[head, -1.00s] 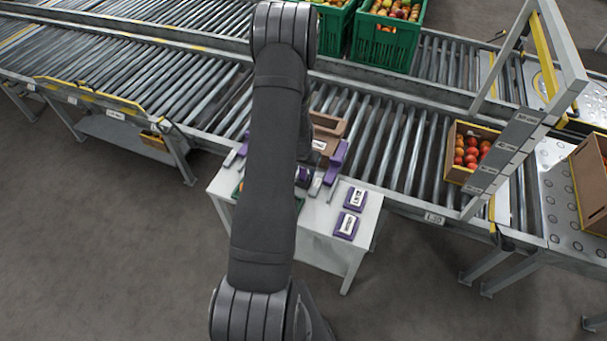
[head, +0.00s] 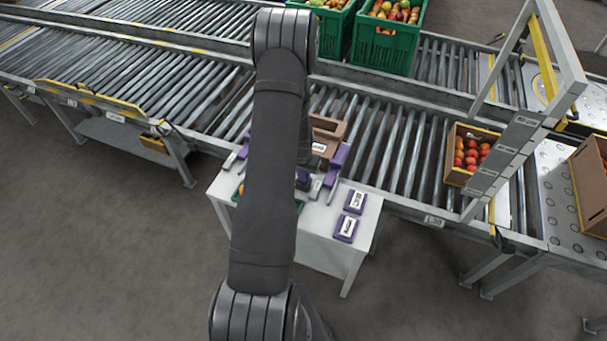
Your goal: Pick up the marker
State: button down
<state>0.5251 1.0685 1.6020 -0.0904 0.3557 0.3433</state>
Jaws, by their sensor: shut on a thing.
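A small dark part of my gripper (head: 303,180) seems to show low over the white table (head: 322,246), just right of my forearm. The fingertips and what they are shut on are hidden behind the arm. I cannot make out a marker anywhere; a thin grey rod-like piece (head: 332,192) lies at the right of the table, too small to name.
Two purple blocks with white labels, one here (head: 354,201) and one nearer (head: 345,228), sit on the table's right side. A brown holder (head: 328,130) and a purple piece (head: 338,158) stand behind. The roller conveyor (head: 395,150) runs along the back with a tomato box (head: 456,178).

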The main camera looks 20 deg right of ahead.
jog(key=shift+r, duration=0.75)
notch_tip(320, 180, up, 2)
jog(key=shift+r, duration=0.25)
jog(key=s+d+r, duration=0.5)
jog(key=s+r, duration=0.5)
jog(key=r, duration=0.1)
jog(key=shift+d+r, duration=0.35)
jog(key=shift+r, duration=0.05)
